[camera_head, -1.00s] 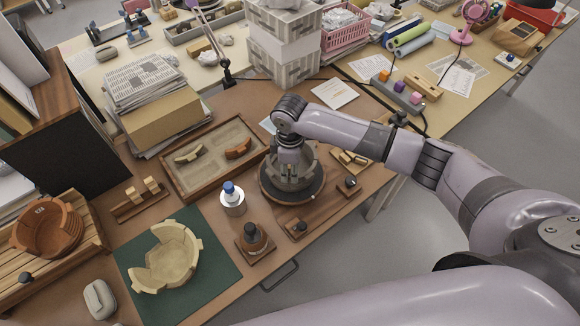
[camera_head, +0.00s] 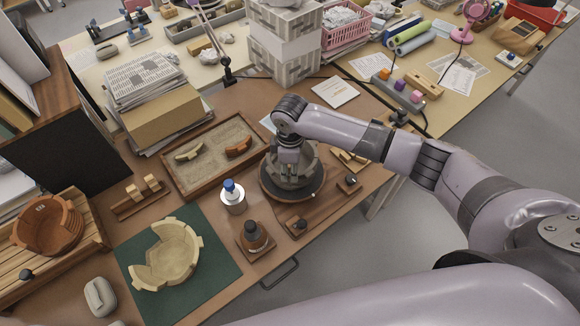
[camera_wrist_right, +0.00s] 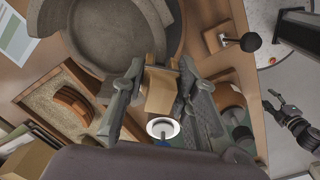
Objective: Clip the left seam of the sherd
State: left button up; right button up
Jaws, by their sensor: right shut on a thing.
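A grey bowl (camera_head: 306,172) stands on a dark round turntable (camera_head: 276,194) near the table's front. In the right wrist view the bowl (camera_wrist_right: 105,40) shows from above, with gaps in its curved wall. My right gripper (camera_head: 289,160) is over the bowl's left side. In the wrist view my right gripper (camera_wrist_right: 160,72) is shut on a small tan wooden clip (camera_wrist_right: 159,94), held between both fingers close to the bowl's rim. I cannot tell whether the clip touches the wall. Which edge is the left seam is not clear.
A white bottle with a blue cap (camera_head: 233,203) and a brown jar (camera_head: 255,240) stand left of the turntable. A sand tray (camera_head: 172,182) with two sherds lies behind. A cream bowl (camera_head: 178,255) sits on a green mat (camera_head: 215,282). More wooden blocks (camera_head: 351,160) lie right of the turntable.

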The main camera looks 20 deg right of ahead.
jog(key=shift+s+d+f, duration=0.1)
jog(key=shift+s+f, duration=0.15)
jog(key=shift+f, duration=0.1)
jog(key=shift+f, duration=0.25)
jog(key=shift+w+d+f, duration=0.1)
jog(key=shift+w+f, duration=0.05)
jog(key=shift+f, duration=0.1)
jog(key=shift+f+b, duration=0.1)
jog(key=shift+b, duration=0.25)
jog(key=shift+f, duration=0.1)
jog(key=shift+w+f, duration=0.1)
jog(key=shift+f, duration=0.2)
dwell(1.1)
jog(key=o, duration=1.1)
